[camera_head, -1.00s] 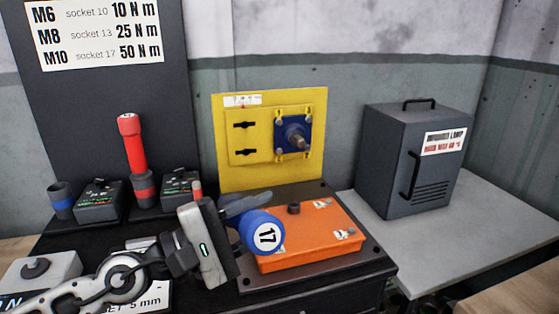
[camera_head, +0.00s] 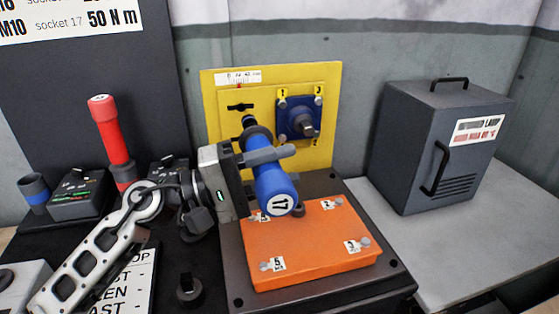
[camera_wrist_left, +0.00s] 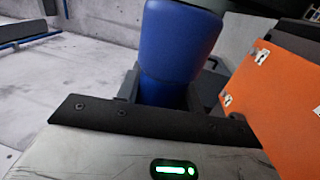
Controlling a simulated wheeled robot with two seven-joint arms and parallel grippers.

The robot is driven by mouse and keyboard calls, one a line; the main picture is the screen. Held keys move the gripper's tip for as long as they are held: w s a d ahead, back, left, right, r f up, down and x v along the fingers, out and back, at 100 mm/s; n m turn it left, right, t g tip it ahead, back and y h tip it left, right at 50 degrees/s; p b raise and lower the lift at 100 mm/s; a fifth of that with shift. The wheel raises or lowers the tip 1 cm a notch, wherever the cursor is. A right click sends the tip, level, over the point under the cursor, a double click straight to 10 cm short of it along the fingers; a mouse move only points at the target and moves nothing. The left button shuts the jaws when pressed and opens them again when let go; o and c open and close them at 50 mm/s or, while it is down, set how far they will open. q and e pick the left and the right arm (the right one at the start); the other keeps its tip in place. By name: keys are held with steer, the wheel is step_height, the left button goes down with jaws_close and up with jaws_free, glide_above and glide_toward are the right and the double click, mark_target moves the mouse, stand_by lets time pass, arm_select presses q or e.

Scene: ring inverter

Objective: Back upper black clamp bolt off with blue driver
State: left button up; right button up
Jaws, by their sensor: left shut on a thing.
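My left gripper (camera_head: 266,157) is shut around the blue driver (camera_head: 272,181), marked 17 on its near end. The driver slants up and away over the orange plate, its far end in front of the yellow panel (camera_head: 326,153). The upper black clamp (camera_head: 240,107) shows on the panel, just above the driver's tip. The tip overlaps the lower black clamp, which is mostly hidden; I cannot tell whether they touch. In the left wrist view, the blue driver (camera_wrist_left: 178,45) sits between the fingers. My right gripper is not in view.
A blue flange with a grey shaft (camera_head: 305,127) sits beside the clamps. An orange plate (camera_head: 310,245) with bolts lies below. A red driver (camera_head: 109,130) stands upright at left, near dark charger boxes (camera_head: 80,195). A dark grey cabinet (camera_head: 430,150) stands right, with clear bench before it.

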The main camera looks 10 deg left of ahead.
mark_target(268, 141)
arm_select(q)
steer(key=shift+r, duration=0.15)
steer(key=shift+w+a, duration=0.25)
steer(key=shift+w, duration=0.3)
steer(key=shift+w+a, duration=0.25)
steer(key=shift+w, duration=0.3)
steer(key=shift+w+a, duration=0.25)
steer(key=shift+w, duration=0.35)
steer(key=shift+w+a, duration=0.25)
steer(key=shift+w, duration=0.35)
steer(key=shift+w+a, duration=0.25)
steer(key=shift+w, duration=0.35)
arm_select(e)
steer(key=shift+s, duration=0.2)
arm_select(q)
steer(key=shift+s+a+b, duration=0.15)
steer(key=shift+a+b, duration=0.1)
steer(key=shift+b, duration=0.2)
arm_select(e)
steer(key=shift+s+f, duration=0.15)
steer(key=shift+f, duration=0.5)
